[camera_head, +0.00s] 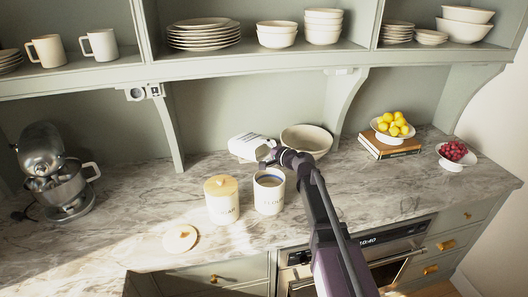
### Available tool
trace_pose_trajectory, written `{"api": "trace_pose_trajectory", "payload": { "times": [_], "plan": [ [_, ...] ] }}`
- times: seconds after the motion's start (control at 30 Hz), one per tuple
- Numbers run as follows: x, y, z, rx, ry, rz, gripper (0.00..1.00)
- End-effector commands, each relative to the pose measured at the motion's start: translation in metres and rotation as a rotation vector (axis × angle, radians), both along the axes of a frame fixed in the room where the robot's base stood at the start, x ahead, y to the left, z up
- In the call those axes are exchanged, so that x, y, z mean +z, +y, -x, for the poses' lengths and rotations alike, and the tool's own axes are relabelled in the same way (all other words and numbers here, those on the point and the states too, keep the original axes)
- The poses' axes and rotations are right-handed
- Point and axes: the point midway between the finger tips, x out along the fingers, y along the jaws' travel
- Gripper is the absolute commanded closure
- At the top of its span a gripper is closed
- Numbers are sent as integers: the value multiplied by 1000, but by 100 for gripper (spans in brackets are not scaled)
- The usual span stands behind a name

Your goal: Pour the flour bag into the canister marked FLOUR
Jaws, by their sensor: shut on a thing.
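The white flour bag (246,145) lies tilted on its side in the air, just above and behind the open canister. My gripper (267,157) is shut on the bag at its right end; the fingertips are small and partly hidden. The open white canister (268,199) stands upright below my gripper, with dark lettering that seems to read FLOUR. Its inside looks grey and shaded, and I cannot tell what is in it. A second white canister (222,205), with a wooden lid on, stands left of it; its lettering is too small to read. No falling flour is visible.
A round wooden lid (180,238) lies on the marble counter (120,225), front left. A large bowl (306,140) stands behind my arm. A stand mixer (57,175) is at left; lemons (392,124) on books and a raspberry bowl (454,157) are at right. Shelves hang above.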

Motion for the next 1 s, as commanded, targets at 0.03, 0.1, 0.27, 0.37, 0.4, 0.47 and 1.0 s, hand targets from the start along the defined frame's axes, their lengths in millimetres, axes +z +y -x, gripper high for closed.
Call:
{"api": "trace_pose_trajectory", "payload": {
  "times": [0.03, 0.1, 0.27, 0.37, 0.4, 0.47, 1.0],
  "plan": [
    [0, 0, 0, -1, -1, -4, 69],
    [0, 0, 0, -1, -4, -7, 69],
    [0, 0, 0, -1, -9, -12, 69],
    [0, -1, 0, -1, -12, -15, 69],
    [0, -1, 0, -1, -13, -16, 69],
    [0, -1, 0, -1, -15, -18, 69],
    [1, -1, 1, -2, -32, -38, 69]
  ]
}}
